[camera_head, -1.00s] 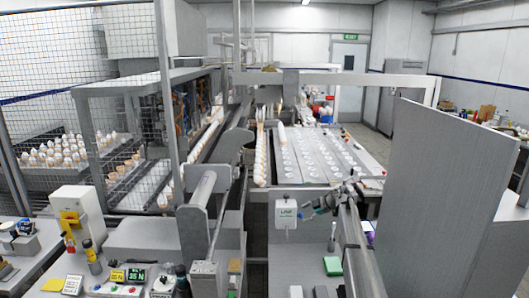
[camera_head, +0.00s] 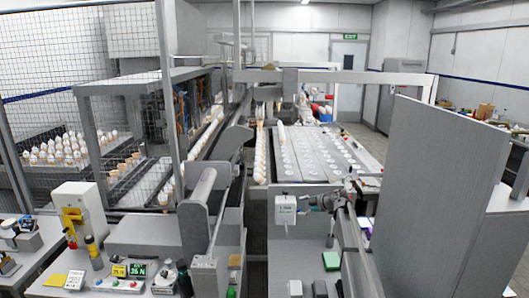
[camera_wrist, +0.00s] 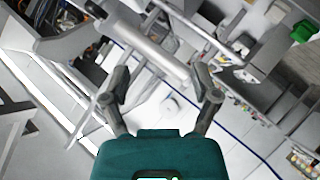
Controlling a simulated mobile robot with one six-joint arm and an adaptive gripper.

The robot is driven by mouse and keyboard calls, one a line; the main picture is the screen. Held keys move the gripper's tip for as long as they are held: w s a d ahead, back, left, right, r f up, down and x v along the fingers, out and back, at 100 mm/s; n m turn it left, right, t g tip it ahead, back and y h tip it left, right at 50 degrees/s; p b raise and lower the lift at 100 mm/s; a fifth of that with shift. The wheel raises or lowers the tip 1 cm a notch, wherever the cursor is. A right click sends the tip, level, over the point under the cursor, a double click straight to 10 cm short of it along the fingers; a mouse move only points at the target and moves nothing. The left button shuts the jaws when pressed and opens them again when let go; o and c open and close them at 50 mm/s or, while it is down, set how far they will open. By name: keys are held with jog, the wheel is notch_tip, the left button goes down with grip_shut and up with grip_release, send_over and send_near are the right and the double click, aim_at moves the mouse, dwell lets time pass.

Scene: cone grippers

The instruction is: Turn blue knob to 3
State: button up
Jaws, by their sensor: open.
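My gripper (camera_head: 315,202) is at the right of the white box with small lettering (camera_head: 285,211), above the grey bench. In the wrist view my gripper (camera_wrist: 162,92) has its two dark fingers spread wide, with nothing between them. I cannot make out a blue knob or a number 3 dial in either view.
A tall grey partition (camera_head: 440,195) stands right of my arm. A grey roller (camera_head: 203,186) and wire-mesh guards (camera_head: 60,70) are at the left. A conveyor table with rows of white discs (camera_head: 320,155) lies behind. A green block (camera_head: 331,261) sits on the front bench.

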jog(key=s+d+r+m+t+h+b, duration=0.3)
jog(key=d+r+m+t+h, duration=0.25)
jog(key=m+t, duration=0.4)
jog(key=s+d+f+m+g+h+b, duration=0.2)
jog(key=s+d+f+m+h, duration=0.4)
jog(key=s+m+h, duration=0.3)
jog(key=s+a+f+m+g+b, duration=0.1)
jog(key=s+f+m+g+b, duration=0.15)
jog(key=s+f+g, duration=0.85)
jog(key=s+a+f+g+y, duration=0.2)
jog(key=s+a+f, duration=0.2)
jog(key=s, duration=0.7)
jog(key=s+a+f+n+g+y+b, duration=0.1)
jog(key=s+a, duration=0.4)
jog(key=s, duration=0.7)
notch_tip(320, 180, down, 3)
jog(key=shift+s+a+r+g+y+b, duration=0.1)
jog(key=shift+s+a+g+y+b, duration=0.2)
jog(key=shift+g+y, duration=0.35)
